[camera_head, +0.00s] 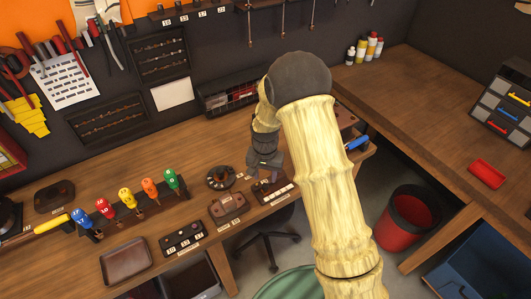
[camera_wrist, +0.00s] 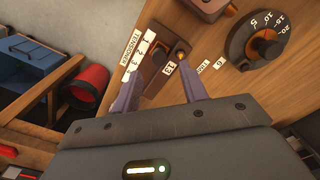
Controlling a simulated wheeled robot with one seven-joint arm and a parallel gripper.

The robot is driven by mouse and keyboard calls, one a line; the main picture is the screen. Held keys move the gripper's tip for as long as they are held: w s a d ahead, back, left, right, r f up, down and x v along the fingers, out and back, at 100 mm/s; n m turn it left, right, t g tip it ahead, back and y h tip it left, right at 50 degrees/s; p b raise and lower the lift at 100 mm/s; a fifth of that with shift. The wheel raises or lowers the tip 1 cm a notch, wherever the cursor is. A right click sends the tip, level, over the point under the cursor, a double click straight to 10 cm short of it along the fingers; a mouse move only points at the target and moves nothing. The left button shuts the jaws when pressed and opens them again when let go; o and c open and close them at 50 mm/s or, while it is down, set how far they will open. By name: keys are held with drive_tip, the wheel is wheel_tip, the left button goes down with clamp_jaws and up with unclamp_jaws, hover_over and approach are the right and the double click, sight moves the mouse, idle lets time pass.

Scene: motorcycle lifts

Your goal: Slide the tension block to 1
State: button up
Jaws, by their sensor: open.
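The tensioner (camera_head: 276,195) is a small dark unit on the wooden bench, directly under my gripper (camera_head: 264,176). In the wrist view the tensioner (camera_wrist: 155,88) shows as a dark brown base with a white number strip and a "TENSIONER" label beside it. The tension block (camera_wrist: 181,50) looks like a dark piece with a copper-coloured top at the upper end of the base. My gripper (camera_wrist: 161,68) is open, one finger on each side of the base. I cannot tell whether a finger touches the block, or which number it stands at.
A round dial (camera_wrist: 267,46) sits close beside the tensioner. A brown labelled box (camera_head: 228,206) and a dark switch box (camera_head: 183,239) stand to the left. Several coloured-handled tools (camera_head: 126,197) stand farther left. A red bin (camera_head: 403,220) is on the floor.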

sight(266, 185)
wheel_tip(266, 185, up, 12)
drive_tip(key=b, duration=0.3)
drive_tip(key=shift+r, duration=0.2)
drive_tip(key=s+d+n+t, duration=0.1)
drive_tip(key=s+d, duration=0.5)
drive_tip(key=s, duration=0.3)
drive_tip(key=s+d+n+t, duration=0.1)
drive_tip(key=s+d+n, duration=0.1)
drive_tip(key=s+d, duration=0.5)
drive_tip(key=shift+s+r+t+b, duration=0.15)
drive_tip(key=shift+s+t+b, duration=0.2)
drive_tip(key=shift+s, duration=0.8)
drive_tip(key=shift+w, duration=0.1)
drive_tip(key=shift+s, duration=0.2)
